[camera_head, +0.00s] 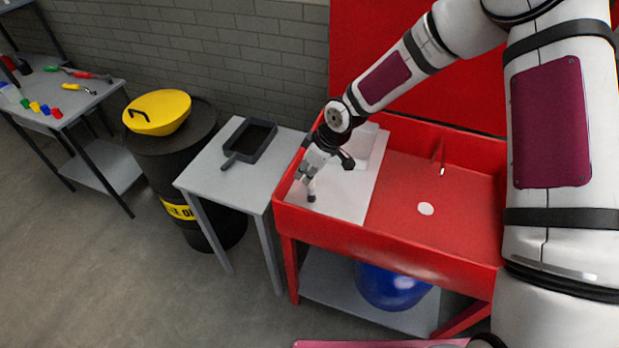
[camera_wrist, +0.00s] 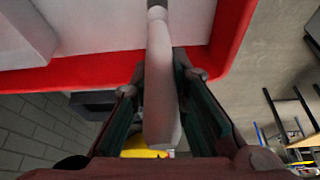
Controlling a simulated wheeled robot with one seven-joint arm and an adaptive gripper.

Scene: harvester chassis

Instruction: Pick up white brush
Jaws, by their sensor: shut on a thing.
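My gripper (camera_head: 307,188) is over the white left part of the red sink unit (camera_head: 437,194) in the head view. In the wrist view my gripper (camera_wrist: 161,95) has its two dark fingers on either side of the long pale handle of the white brush (camera_wrist: 159,75). It is shut on this handle, which runs between the fingers from the top of the picture down to the palm. The far end of the brush is cut off at the top of the wrist view. In the head view I cannot clearly make out the brush from the gripper.
The red rim of the sink unit (camera_wrist: 95,74) is close by in the wrist view. A grey side table (camera_head: 215,170) with a dark pan (camera_head: 252,142) stands at its left. A black barrel (camera_head: 178,160) with a yellow lid (camera_head: 160,110) is further left. A tap (camera_head: 440,158) stands right.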

